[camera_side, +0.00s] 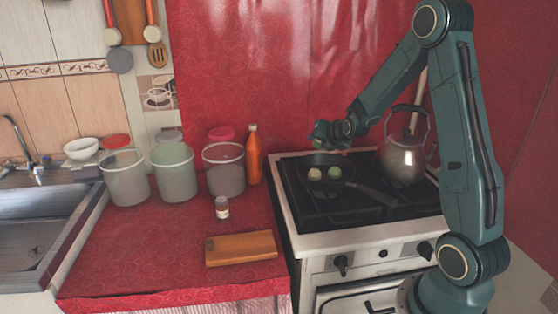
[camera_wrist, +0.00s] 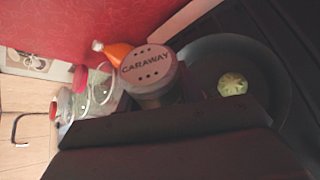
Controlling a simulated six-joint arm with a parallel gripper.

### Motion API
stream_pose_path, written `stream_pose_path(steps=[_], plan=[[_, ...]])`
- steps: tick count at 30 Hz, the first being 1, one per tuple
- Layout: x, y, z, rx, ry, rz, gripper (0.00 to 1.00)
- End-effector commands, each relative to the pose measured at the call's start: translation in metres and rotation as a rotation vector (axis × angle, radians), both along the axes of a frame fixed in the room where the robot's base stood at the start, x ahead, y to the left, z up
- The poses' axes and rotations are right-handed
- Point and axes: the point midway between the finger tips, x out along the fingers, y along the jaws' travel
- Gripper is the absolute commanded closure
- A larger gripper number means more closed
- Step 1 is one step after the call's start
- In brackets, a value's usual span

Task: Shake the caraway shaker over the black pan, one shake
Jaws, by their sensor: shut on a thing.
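The caraway shaker (camera_wrist: 147,68) shows in the wrist view as a round grey lid with dark holes and the word CARAWAY, facing the camera. My gripper (camera_side: 325,134) is shut on it; in the side view it is above the back of the pan, and the shaker is hard to make out there. How far the shaker tilts I cannot tell. The black pan (camera_side: 348,184) sits on the stove with its handle towards the front right. A pale round piece (camera_side: 314,174) and a green one (camera_side: 334,172) lie in it. The wrist view shows the dark pan (camera_wrist: 268,110) beyond the shaker.
A metal kettle (camera_side: 402,158) stands on the stove right of the pan. On the red counter are several tall canisters (camera_side: 174,178), an orange bottle (camera_side: 254,158), a small jar (camera_side: 222,208) and a wooden board (camera_side: 241,249). The sink (camera_side: 35,225) is at far left.

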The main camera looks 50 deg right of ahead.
Motion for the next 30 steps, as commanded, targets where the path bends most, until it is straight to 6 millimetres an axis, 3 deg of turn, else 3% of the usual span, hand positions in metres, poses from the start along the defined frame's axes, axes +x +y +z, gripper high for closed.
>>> stream_pose_path(steps=[30], plan=[[0.000, 0.000, 0.030, -0.483, 0.199, 0.000, 0.86]])
